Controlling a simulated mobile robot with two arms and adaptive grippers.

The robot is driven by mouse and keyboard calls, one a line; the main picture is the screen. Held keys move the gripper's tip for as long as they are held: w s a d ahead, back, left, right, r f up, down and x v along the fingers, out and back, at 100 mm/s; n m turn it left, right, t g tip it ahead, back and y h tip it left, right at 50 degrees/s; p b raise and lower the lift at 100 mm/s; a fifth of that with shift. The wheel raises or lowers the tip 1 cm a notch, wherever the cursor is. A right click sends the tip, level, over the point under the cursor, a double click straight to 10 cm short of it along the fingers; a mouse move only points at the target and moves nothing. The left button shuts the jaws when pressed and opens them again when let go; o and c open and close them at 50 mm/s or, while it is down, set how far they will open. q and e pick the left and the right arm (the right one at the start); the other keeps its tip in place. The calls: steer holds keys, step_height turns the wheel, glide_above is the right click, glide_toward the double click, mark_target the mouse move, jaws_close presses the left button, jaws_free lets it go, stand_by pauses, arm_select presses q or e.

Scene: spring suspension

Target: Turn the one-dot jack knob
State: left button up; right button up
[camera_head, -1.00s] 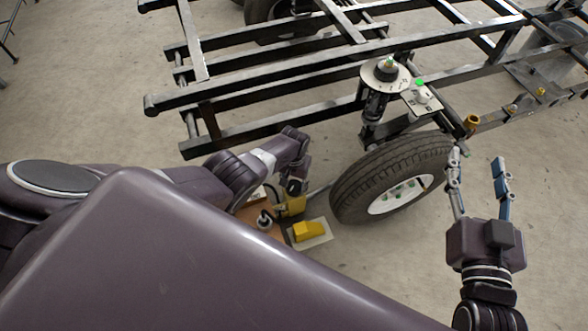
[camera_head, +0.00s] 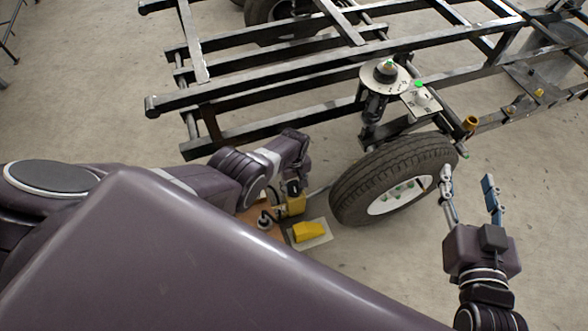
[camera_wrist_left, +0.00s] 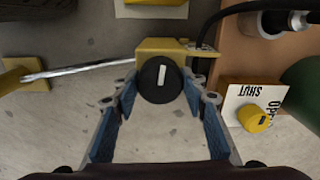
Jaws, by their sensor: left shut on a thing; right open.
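The jack's black round knob (camera_wrist_left: 161,80) with a white bar stands on a yellow block (camera_wrist_left: 207,50) in the left wrist view. The bar points nearly straight up in that picture; I cannot make out a dot. My left gripper (camera_wrist_left: 160,88) is shut on this knob, with a blue-padded finger at either side. In the head view, the left gripper (camera_head: 294,188) is low beside the yellow jack body (camera_head: 292,206), and my arm hides part of it. My right gripper (camera_head: 467,178) is open and empty, right of the wheel.
The tire (camera_head: 350,195) stands right of the jack under the black chassis frame (camera_head: 270,88). A yellow wedge (camera_head: 309,231) lies on a pale plate. A small yellow knob (camera_wrist_left: 254,118) on an OPEN/SHUT plate is at the wrist view's right. Floor at far right is clear.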

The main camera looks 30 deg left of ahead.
mark_target(294, 186)
arm_select(q)
steer(key=shift+s+n, duration=0.1)
steer(key=shift+n, duration=0.2)
steer(key=o, duration=1.2)
steer(key=shift+c, duration=0.2)
steer(key=shift+r, duration=0.1)
step_height(294, 186, up, 12)
stand_by(0.3)
stand_by(0.5)
